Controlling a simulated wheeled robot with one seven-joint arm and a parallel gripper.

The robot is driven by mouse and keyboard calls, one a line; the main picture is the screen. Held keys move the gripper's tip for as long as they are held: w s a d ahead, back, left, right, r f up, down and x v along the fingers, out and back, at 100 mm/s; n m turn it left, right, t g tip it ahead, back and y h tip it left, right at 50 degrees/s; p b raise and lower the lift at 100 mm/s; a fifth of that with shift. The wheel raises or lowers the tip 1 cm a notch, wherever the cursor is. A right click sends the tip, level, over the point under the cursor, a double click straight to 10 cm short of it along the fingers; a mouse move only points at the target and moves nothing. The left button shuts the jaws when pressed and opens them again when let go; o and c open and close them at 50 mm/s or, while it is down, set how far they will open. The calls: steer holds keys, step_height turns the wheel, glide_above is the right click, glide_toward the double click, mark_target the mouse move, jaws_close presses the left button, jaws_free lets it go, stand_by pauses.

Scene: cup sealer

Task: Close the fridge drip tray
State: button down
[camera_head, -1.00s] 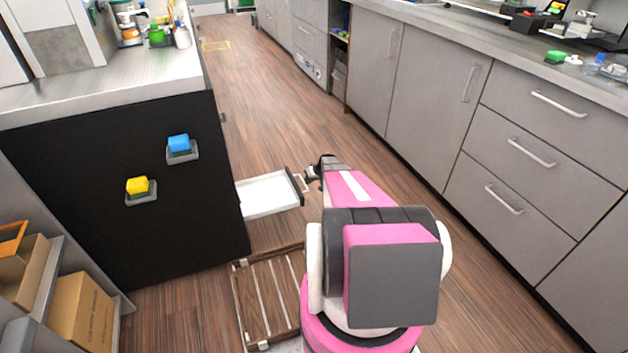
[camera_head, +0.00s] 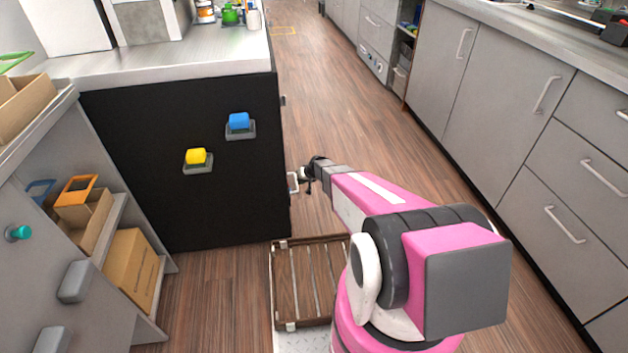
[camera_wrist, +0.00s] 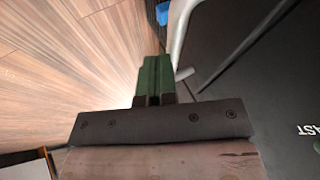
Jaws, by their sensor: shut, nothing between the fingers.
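The drip tray shows in the head view only as its light handle (camera_head: 293,183), close against the right edge of the black counter unit. Its white inside is out of sight there. My gripper (camera_head: 307,184) is beside the handle, on its right. In the wrist view the green fingers (camera_wrist: 155,78) are pressed together with nothing between them. A grey bar (camera_wrist: 181,28), apparently the handle, runs just right of the fingertips, in front of a dark panel (camera_wrist: 255,90). I cannot tell whether fingers and bar touch.
A shelf with cardboard boxes (camera_head: 133,268) stands at left. Grey drawers (camera_head: 560,215) line the right side. The wooden aisle floor (camera_head: 340,110) between is clear.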

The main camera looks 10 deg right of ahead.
steer(key=shift+a, duration=1)
steer(key=shift+a, duration=0.1)
